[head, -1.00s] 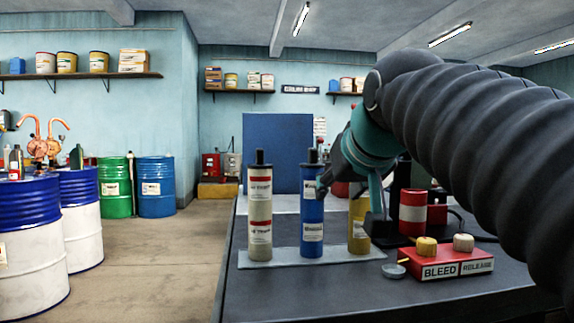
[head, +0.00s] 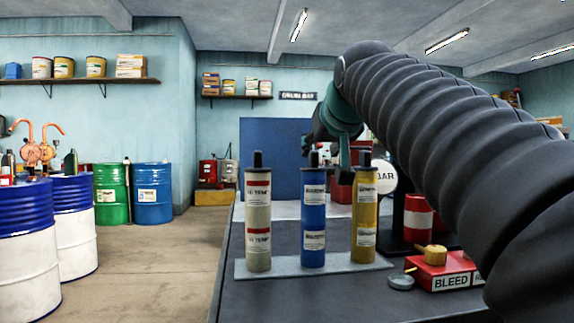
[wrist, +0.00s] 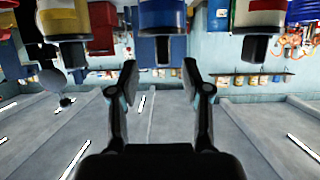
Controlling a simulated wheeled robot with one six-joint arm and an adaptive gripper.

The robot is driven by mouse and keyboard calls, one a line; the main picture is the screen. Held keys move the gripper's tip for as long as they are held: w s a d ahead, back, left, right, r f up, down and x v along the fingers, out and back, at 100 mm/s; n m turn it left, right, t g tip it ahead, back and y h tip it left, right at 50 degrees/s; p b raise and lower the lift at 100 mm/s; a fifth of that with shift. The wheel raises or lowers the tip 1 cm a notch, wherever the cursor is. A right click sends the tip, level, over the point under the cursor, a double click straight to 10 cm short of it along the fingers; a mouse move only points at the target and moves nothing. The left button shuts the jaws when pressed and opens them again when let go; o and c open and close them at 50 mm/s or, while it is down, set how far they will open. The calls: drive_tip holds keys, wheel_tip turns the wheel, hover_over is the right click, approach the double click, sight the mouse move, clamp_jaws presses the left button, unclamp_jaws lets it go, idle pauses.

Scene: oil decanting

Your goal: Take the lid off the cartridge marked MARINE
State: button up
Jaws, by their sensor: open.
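A blue cartridge (head: 313,218) with a black lid (head: 313,158) stands upright between a cream HI TEMP cartridge (head: 257,225) and a yellow cartridge (head: 364,215). Its blurred label looks like MARINE. My gripper (head: 325,150) is near lid height by the blue and yellow cartridges, partly hidden by my arm. The wrist view is upside down. In it the blue cartridge (wrist: 162,20) hangs at top centre, its black lid (wrist: 164,52) between the lines of my open, empty fingers (wrist: 161,70). No contact shows, and the depth gap is unclear.
The cartridges stand on a grey strip (head: 245,270) on the dark bench (head: 300,300). A red BLEED block (head: 450,272) and a small grey disc (head: 401,282) lie to the right. A red and white cylinder (head: 418,217) stands behind. The front of the bench is clear.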

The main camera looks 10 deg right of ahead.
sight(315, 152)
drive_tip(key=shift+x, duration=2.7)
drive_tip(key=shift+a+r, duration=0.15)
drive_tip(key=c, duration=0.8)
